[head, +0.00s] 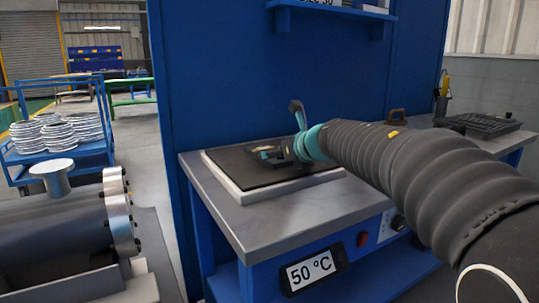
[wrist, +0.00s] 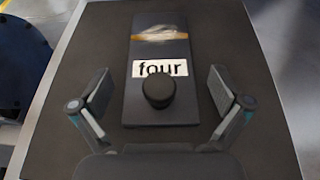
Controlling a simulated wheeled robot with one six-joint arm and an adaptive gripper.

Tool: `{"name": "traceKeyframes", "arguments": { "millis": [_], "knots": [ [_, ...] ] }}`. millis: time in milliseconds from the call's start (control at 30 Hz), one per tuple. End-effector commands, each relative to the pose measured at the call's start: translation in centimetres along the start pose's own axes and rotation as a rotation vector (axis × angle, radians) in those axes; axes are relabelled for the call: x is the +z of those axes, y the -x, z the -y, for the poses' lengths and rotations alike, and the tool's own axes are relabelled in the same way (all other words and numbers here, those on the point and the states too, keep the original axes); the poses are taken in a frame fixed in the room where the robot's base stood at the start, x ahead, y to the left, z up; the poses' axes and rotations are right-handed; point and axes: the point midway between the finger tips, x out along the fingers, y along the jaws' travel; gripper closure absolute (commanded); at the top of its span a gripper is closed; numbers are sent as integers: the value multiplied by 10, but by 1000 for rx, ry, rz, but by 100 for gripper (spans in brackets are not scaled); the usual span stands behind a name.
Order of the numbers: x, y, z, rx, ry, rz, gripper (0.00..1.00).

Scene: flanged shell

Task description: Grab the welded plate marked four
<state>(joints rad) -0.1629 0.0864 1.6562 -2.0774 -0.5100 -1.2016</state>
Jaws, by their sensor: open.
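The welded plate (wrist: 158,108) is a dark rectangular plate with a bright weld seam across its far part and a white label reading "four". A round black knob (wrist: 158,92) stands on it below the label. It lies on a dark mat on the bench. My gripper (wrist: 160,95) is open in the wrist view, with one finger on each side of the plate and gaps between. In the head view my gripper (head: 283,154) is low over the mat, and it and my arm partly hide the plate (head: 266,152).
The dark mat (head: 240,176) sits on a pale slab on a grey-topped blue workbench (head: 215,212) with a "50 °C" display (head: 311,270). A blue panel rises behind, with a shelf (head: 335,10) above. A black tray (head: 478,125) is at right. A flanged shell (head: 60,235) stands at left.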

Motion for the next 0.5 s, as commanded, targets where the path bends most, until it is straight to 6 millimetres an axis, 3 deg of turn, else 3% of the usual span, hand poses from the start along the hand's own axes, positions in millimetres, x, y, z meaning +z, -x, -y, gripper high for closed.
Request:
{"name": "traceKeyframes", "arguments": {
  "millis": [133, 400, 500],
  "knots": [
    [0, -15, -1, 0, 0, 0, 0],
    [0, -17, 0, -1, 0, 0, 0],
    [0, -17, 0, 0, 0, 0, 22]
  ]
}}
